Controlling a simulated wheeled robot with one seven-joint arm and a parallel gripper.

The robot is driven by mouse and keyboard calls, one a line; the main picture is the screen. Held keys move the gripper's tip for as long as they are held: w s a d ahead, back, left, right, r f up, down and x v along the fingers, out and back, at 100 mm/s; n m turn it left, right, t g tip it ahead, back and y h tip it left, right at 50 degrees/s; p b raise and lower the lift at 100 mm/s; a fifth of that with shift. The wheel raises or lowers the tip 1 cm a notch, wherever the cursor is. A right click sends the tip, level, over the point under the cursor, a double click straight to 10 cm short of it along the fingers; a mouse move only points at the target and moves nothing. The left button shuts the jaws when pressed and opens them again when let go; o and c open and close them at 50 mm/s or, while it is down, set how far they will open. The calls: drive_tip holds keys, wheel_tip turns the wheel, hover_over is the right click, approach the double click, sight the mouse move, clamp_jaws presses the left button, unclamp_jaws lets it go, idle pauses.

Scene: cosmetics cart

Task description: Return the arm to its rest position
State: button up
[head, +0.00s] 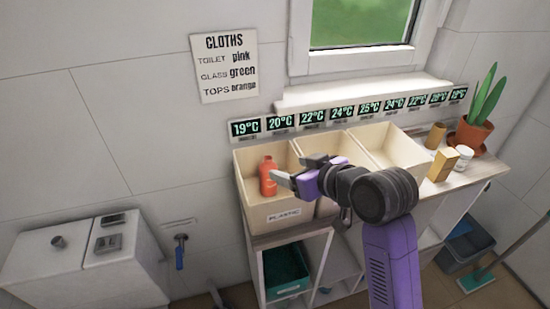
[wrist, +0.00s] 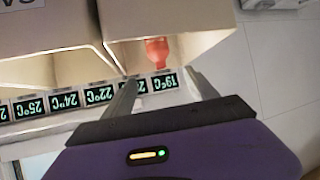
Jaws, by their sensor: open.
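My gripper (head: 300,172) is open and empty in the head view. It is in front of and above the left bin (head: 270,212), which is labelled PLASTIC. In the wrist view its two fingers (wrist: 165,98) are spread apart. A red-orange bottle (head: 267,176) stands inside the left bin, apart from the fingers. The bottle also shows in the wrist view (wrist: 157,51), between and beyond the fingers. My purple arm reaches up from the lower right of the head view.
More cream bins (head: 392,148) stand to the right on the shelf unit. A potted plant (head: 474,133), a white jar (head: 463,157) and a gold box (head: 441,166) stand at its right end. A row of temperature displays (head: 342,111) runs behind the bins. A white cabinet (head: 85,262) is at the left.

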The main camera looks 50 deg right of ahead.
wheel_tip(320, 180, up, 5)
drive_tip(key=w+d+m+t+h, duration=0.1)
drive_tip(key=d+t+h, duration=0.1)
drive_tip(key=s+a+f+n+y, duration=0.1)
drive_tip(key=s+a+f+y, duration=0.1)
drive_tip(key=s+a+f, duration=0.2)
drive_tip(key=s+a+f+n+y, duration=0.2)
drive_tip(key=s+a+f, duration=0.2)
drive_tip(key=s+a, duration=0.7)
drive_tip(key=s+a+f+n+t+y, duration=0.1)
drive_tip(key=s+a+f, duration=0.4)
drive_tip(key=s+a, duration=0.3)
drive_tip(key=shift+s+a+n+y, duration=0.2)
drive_tip(key=shift+s+n+y, duration=0.15)
drive_tip(key=shift+s, duration=0.75)
